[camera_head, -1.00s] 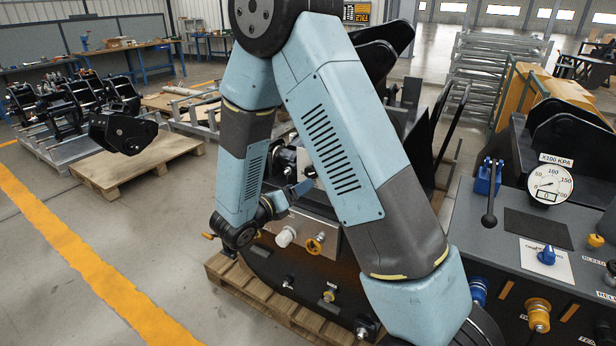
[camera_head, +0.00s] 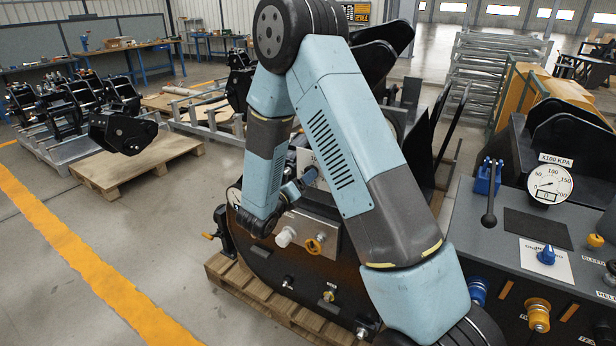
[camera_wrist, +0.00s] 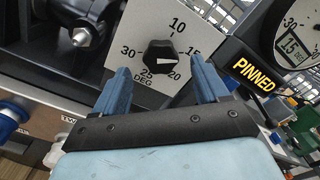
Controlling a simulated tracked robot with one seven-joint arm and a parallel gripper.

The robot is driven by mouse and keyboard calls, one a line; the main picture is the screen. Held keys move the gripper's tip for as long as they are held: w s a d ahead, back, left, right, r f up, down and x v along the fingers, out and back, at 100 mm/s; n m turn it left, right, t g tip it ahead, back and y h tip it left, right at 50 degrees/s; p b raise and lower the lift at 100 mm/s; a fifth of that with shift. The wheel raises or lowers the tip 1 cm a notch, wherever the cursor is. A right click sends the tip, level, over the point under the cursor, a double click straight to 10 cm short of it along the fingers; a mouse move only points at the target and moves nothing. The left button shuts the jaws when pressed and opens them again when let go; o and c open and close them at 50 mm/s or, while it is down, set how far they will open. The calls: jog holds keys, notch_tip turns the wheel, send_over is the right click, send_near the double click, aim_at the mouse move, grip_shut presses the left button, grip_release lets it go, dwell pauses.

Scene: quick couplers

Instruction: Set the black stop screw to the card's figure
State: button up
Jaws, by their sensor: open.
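The black stop screw (camera_wrist: 159,55) is a black knob with a white pointer mark, on a grey plate (camera_wrist: 150,20) marked 10 to 30 DEG. The mark points right, between 15 and 20. My gripper (camera_wrist: 160,64) is open, with one blue finger either side of the knob in the wrist view. I cannot tell whether the fingers touch it. A dial (camera_wrist: 296,42) at the right edge has a boxed figure that looks like 15.
A PINNED label (camera_wrist: 254,76) and a metal fitting (camera_wrist: 80,37) flank the plate. The dark machine (camera_head: 262,258) stands on a wooden pallet (camera_head: 222,270). A console (camera_head: 470,215) with a pressure gauge (camera_head: 549,184) stands at right.

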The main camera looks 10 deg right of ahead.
jog(key=shift+x, duration=1.95)
jog(key=shift+s+a, duration=0.1)
jog(key=c, duration=1.1)
